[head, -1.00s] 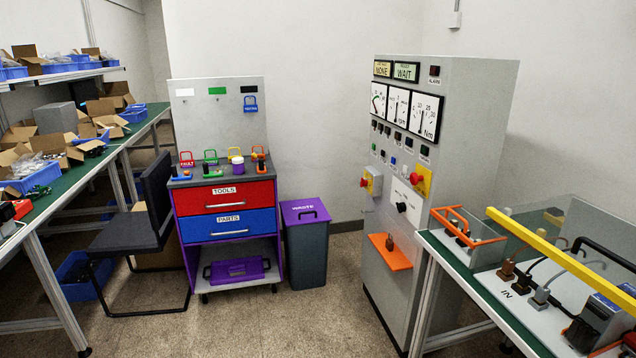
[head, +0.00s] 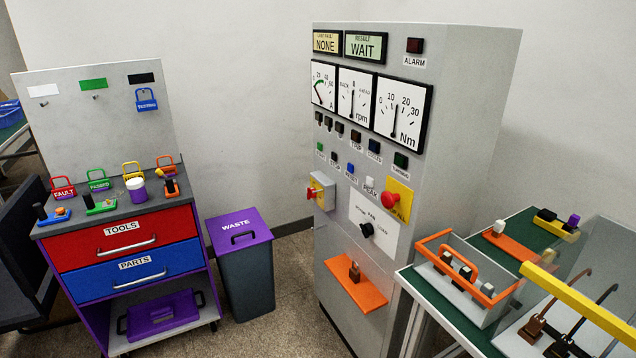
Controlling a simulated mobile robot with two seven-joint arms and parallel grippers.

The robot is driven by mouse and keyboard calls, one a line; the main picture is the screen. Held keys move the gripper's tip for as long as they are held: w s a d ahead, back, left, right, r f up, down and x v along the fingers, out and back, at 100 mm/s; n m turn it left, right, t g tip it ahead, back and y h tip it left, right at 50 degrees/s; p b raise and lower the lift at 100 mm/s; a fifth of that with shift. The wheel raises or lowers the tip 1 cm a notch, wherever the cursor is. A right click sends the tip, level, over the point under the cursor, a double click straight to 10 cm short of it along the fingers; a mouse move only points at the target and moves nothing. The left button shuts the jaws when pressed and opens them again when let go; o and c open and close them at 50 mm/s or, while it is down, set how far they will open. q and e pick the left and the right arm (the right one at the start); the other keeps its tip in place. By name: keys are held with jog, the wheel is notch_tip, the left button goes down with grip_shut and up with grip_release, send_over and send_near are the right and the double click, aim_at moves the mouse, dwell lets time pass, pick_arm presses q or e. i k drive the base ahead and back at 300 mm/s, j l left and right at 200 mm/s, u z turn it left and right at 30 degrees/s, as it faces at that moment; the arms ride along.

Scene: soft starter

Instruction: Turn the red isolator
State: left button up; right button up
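A tall grey control cabinet (head: 455,130) stands right of centre in the head view. The red isolator (head: 313,193) appears to be the red handle on a small grey and yellow box low on the left of the cabinet's front panel. It is too small to read its exact turn position. To its right are a black rotary knob (head: 367,229) on a white plate and a red mushroom button (head: 389,202) on a yellow plate. Neither of my grippers shows in the view.
An orange shelf (head: 350,289) juts from the cabinet below the knob. A green-topped bench (head: 520,225) with an orange-handled tray (head: 468,290) and a yellow bar (head: 580,305) stands close on the right. A waste bin (head: 240,260) and tool trolley (head: 125,240) stand left.

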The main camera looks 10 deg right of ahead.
aim_at(310, 193)
jog(key=i+j+z, duration=0.15)
jog(key=i+z, duration=0.25)
jog(key=i+j+z, duration=0.3)
jog(key=i+z, duration=0.15)
jog(key=i+j+z, duration=0.65)
jog(key=j+z, duration=0.15)
jog(key=j, duration=0.1)
